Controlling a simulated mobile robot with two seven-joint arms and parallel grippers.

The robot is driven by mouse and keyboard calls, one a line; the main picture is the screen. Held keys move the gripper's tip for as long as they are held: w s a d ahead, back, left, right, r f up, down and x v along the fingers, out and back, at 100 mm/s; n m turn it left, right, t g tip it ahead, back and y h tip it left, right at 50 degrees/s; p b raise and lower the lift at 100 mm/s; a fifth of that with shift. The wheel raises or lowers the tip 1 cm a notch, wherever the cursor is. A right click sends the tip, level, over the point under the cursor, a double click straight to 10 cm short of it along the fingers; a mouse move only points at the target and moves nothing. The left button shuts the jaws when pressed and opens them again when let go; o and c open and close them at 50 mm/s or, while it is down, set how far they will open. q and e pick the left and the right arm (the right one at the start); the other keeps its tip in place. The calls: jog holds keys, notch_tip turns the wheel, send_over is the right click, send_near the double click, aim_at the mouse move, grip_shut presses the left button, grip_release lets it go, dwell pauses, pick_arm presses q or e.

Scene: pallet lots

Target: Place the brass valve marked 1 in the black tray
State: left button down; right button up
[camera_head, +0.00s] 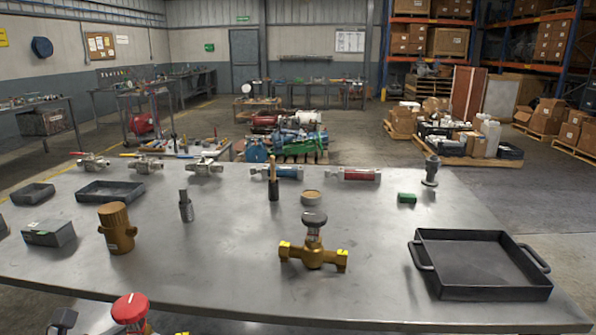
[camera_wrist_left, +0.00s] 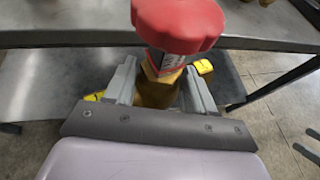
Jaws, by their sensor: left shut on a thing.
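A brass valve with a red knob (camera_wrist_left: 178,25) is held in my left gripper (camera_wrist_left: 158,92), whose two fingers are shut on its brass body. The same valve shows at the bottom left of the head view (camera_head: 131,309), in front of the table's near edge. A second brass valve with a black knob (camera_head: 314,252) lies on the table near the middle. The black tray (camera_head: 478,294) stands empty at the right of the table, with a handle on each side. I cannot read a number on either valve. My right gripper is not in view.
The steel table (camera_head: 230,280) also holds a brass fitting (camera_head: 117,232), a grey box (camera_head: 49,234), small dark trays (camera_head: 110,191) and several valves and cylinders along the back. The surface between the black-knobbed valve and the black tray is clear.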

aim_at(141, 320)
pick_arm(q)
jog(key=d+r+n+y, duration=0.1)
jog(key=d+r+y, duration=0.1)
jog(key=r, duration=0.1)
jog(key=w+d+r+n, duration=0.1)
jog(key=r, duration=0.1)
jog(key=shift+n+t+y, duration=0.3)
jog(key=shift+t+y, duration=0.1)
jog(key=shift+s+d+r+n+y, duration=0.1)
jog(key=shift+d+r+n+y, duration=0.05)
jog(key=shift+d+n+y, duration=0.15)
jog(key=s+d+f, duration=0.1)
jog(key=s+d, duration=0.3)
jog(key=s, duration=0.1)
jog(key=shift+f+y, duration=0.15)
jog(key=shift+y, duration=0.25)
